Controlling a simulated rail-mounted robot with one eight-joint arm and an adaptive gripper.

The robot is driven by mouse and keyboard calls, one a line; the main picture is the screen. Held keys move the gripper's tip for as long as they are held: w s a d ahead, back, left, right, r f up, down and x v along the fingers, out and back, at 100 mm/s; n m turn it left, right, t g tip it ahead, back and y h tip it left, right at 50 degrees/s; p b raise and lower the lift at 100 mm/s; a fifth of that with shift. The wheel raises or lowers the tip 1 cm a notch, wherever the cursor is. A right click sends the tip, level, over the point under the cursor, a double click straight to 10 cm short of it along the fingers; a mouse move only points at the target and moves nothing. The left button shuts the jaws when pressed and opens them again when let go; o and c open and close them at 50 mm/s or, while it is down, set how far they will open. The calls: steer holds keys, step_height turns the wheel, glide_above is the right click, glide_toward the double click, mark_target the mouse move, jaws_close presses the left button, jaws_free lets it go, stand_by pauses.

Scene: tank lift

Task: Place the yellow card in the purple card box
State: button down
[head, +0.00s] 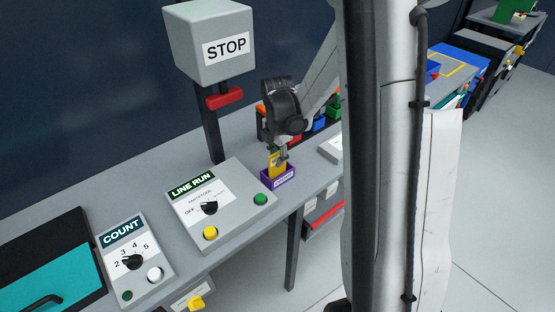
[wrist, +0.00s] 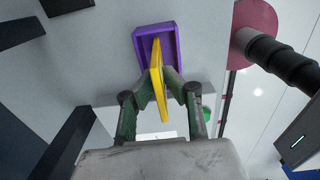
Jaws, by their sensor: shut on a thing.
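The yellow card (head: 273,162) stands upright between the fingers of my gripper (head: 282,158). In the wrist view the yellow card (wrist: 157,72) runs between the two fingertips of my gripper (wrist: 159,88), which are shut on it. The purple card box (head: 279,181) sits on the grey bench below my gripper. In the wrist view the purple card box (wrist: 140,40) lies just beyond the fingertips, and the card's far end overlaps its opening. The card's lower edge is hidden behind the box's front wall in the head view.
The LINE RUN panel (head: 232,219) stands just left of the box. Blue (head: 319,124) and green (head: 334,110) bins are behind my gripper to the right. A STOP box (head: 208,42) on a post rises at the back left. The COUNT panel (head: 143,277) is at the front left.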

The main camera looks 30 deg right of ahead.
steer(key=shift+f, duration=0.4)
steer(key=shift+f, duration=0.15)
steer(key=c, duration=1.9)
jaws_free()
steer(key=shift+o, duration=0.2)
